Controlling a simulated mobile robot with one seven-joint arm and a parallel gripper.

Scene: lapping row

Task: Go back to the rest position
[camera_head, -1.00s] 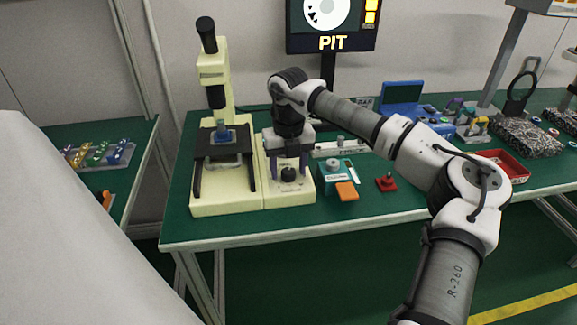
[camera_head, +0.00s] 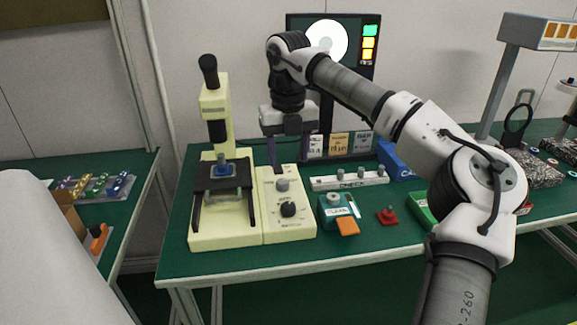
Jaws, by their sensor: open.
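My gripper (camera_head: 286,152) hangs fingers down from my raised arm, above the back of the cream control box with the black knob (camera_head: 288,209). Its fingers are apart and nothing shows between them. The fingertips look clear of the box, though the exact gap cannot be told. My arm reaches in from the lower right across the green bench.
A cream microscope (camera_head: 214,115) with a blue piece (camera_head: 222,170) on its stage stands left of the box. A teal box (camera_head: 338,210), a red knob-shaped piece (camera_head: 387,216) and a white bar with knobs (camera_head: 349,180) lie right. A monitor (camera_head: 361,60) stands behind.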

